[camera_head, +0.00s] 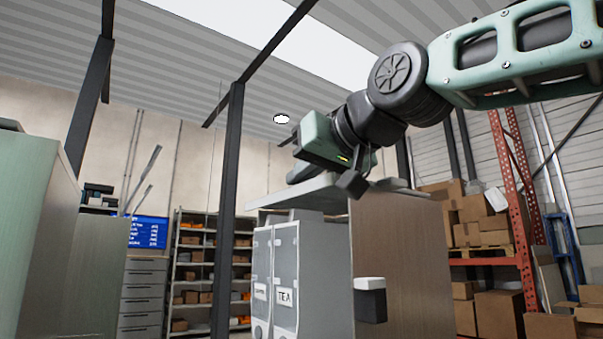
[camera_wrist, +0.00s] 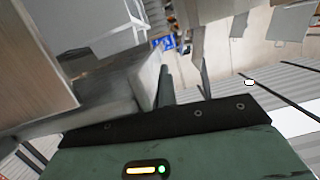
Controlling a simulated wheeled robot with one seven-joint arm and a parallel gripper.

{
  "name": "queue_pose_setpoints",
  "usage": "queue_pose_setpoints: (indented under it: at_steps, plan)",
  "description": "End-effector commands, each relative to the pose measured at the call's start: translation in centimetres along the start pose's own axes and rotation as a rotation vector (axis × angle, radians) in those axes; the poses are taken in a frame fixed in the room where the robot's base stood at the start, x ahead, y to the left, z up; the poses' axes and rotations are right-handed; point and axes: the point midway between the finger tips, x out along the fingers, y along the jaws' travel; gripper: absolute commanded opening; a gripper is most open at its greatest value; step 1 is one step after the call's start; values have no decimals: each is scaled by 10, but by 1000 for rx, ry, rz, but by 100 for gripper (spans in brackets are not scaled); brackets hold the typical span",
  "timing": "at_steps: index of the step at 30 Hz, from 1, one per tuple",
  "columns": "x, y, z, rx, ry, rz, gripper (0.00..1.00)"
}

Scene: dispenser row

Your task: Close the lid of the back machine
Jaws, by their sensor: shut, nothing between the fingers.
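A grey dispenser machine (camera_head: 312,270) stands at the centre of the head view, with two front panels, one labelled TEA. A pale flat lid (camera_head: 300,193) is at its top, looking near level with a slight tilt; whether it is fully down I cannot tell. My gripper (camera_head: 300,174) is just above the lid, shut and empty. I cannot tell whether it touches the lid. In the wrist view my gripper (camera_wrist: 165,80) points at a blurred pale slab (camera_wrist: 147,82). Which machine is the back one is not clear.
A brown wooden panel (camera_head: 405,265) stands right of the machine, with a small black and white container (camera_head: 370,300) in front. A pale green cabinet (camera_head: 35,230) is at the left. Dark posts (camera_head: 228,190), shelving (camera_head: 190,265) and stacked boxes (camera_head: 480,230) stand behind.

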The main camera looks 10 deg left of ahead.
Motion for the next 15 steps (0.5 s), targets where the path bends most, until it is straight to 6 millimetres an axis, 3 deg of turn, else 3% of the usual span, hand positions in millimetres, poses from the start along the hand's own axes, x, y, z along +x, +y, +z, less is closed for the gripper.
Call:
queue_pose_setpoints:
  at_steps: [1, 5, 15]
  plan:
    - [3, 0, 6, 2, -17, 0, 0]
    - [2, 0, -2, 2, -17, 0, 0]
    - [-5, 2, -46, 2, -4, 2, 0]
